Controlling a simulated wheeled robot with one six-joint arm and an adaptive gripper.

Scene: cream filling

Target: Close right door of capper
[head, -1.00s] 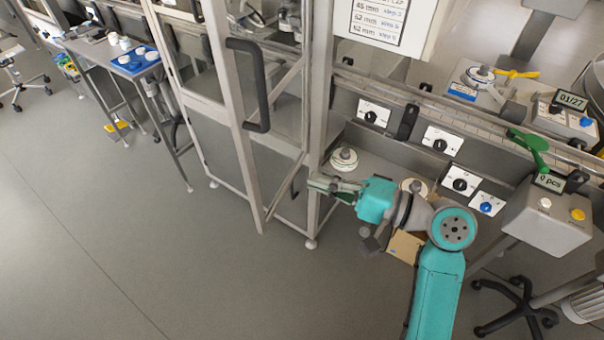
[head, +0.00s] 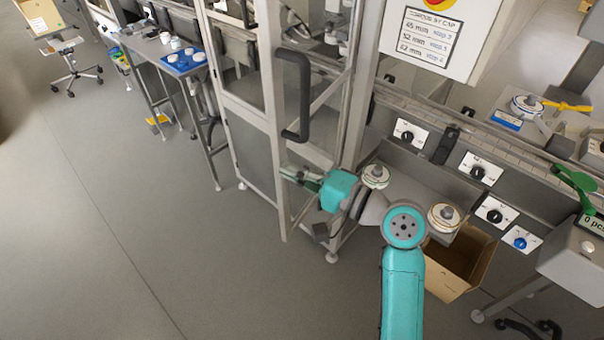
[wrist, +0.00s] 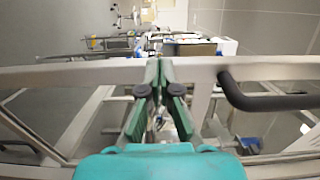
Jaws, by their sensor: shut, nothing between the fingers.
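The capper's right door (head: 274,130) is a tall metal-framed clear panel standing ajar, swung out from the machine. Its black handle (head: 303,96) is on the frame; in the wrist view the handle (wrist: 262,97) lies right of the fingers. My gripper (head: 287,172) is at the lower part of the door, by its outer upright, below the handle. In the wrist view my gripper (wrist: 158,68) has its green fingers together and empty, with the tips overlapping the door's metal bar (wrist: 95,73). I cannot tell whether they touch it.
A bench with knobs (head: 407,135) and round capped items (head: 376,177) stands right of the capper. An open cardboard box (head: 455,265) is below it. A side table with a blue tray (head: 183,62) is at the left. The floor (head: 150,240) left of my arm is clear.

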